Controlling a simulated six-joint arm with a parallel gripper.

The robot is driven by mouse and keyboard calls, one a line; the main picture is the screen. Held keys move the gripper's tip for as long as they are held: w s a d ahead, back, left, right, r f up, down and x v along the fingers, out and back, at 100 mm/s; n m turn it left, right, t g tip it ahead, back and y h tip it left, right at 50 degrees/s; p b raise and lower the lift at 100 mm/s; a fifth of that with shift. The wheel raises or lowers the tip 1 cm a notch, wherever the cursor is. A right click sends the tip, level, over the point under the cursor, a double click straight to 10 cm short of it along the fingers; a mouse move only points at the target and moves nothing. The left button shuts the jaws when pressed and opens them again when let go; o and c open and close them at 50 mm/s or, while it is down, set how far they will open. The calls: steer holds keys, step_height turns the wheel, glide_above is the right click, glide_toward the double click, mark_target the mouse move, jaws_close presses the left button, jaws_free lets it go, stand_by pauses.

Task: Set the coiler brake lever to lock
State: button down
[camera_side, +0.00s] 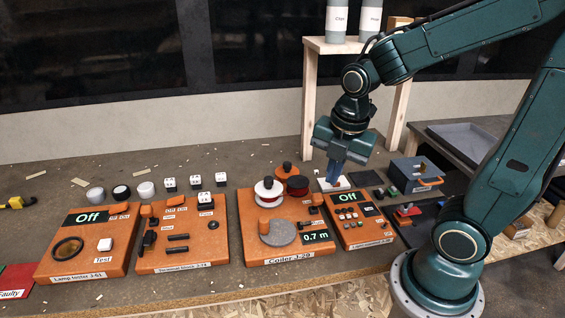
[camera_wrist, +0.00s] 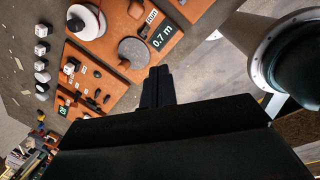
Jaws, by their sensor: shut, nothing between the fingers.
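The orange coiler box (camera_side: 247,228), labelled Coiler J-20, stands on the bench with a 0.7 m display (camera_side: 315,237). It carries a grey disc (camera_side: 279,234), a white spool (camera_side: 268,194) and a dark red spool (camera_side: 297,185). A small dark part beside a white label (camera_side: 316,224), above the display, may be the brake lever; its setting is too small to read. The box also shows in the wrist view (camera_wrist: 111,42). My gripper (camera_side: 333,182) is shut and empty, above the bench behind and right of the coiler. Its closed fingers (camera_wrist: 157,76) appear apart from the box.
Left of the coiler stand the terminal block box (camera_side: 190,255) and the lamp tester (camera_side: 105,262), reading Off. Right of it is another orange box (camera_side: 352,234), also Off. A wooden shelf (camera_side: 309,100) with bottles stands behind my gripper. Several small cubes and knobs line the back.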

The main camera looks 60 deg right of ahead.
mark_target(316, 203)
steer(key=shift+w+d+f+n+g, duration=0.3)
steer(key=shift+f+n, duration=0.5)
steer(key=shift+n, duration=0.45)
steer(key=shift+w+d+f+n+g, duration=0.25)
steer(key=shift+f+n, duration=0.5)
steer(key=shift+n, duration=0.55)
steer(key=shift+w+d+f+n+g, duration=0.25)
steer(key=shift+f+n, duration=0.55)
steer(key=shift+n, duration=0.45)
steer(key=shift+f, duration=0.2)
steer(key=shift+d+f, duration=0.2)
steer(key=shift+f, duration=4.4)
steer(key=shift+w+f, duration=0.2)
steer(key=shift+f, duration=0.05)
steer(key=shift+w+d+r, duration=0.4)
steer(key=shift+w+d, duration=0.2)
steer(key=shift+d, duration=0.05)
steer(key=shift+w+d+r, duration=0.4)
steer(key=shift+w+d, duration=0.2)
steer(key=shift+d, duration=0.05)
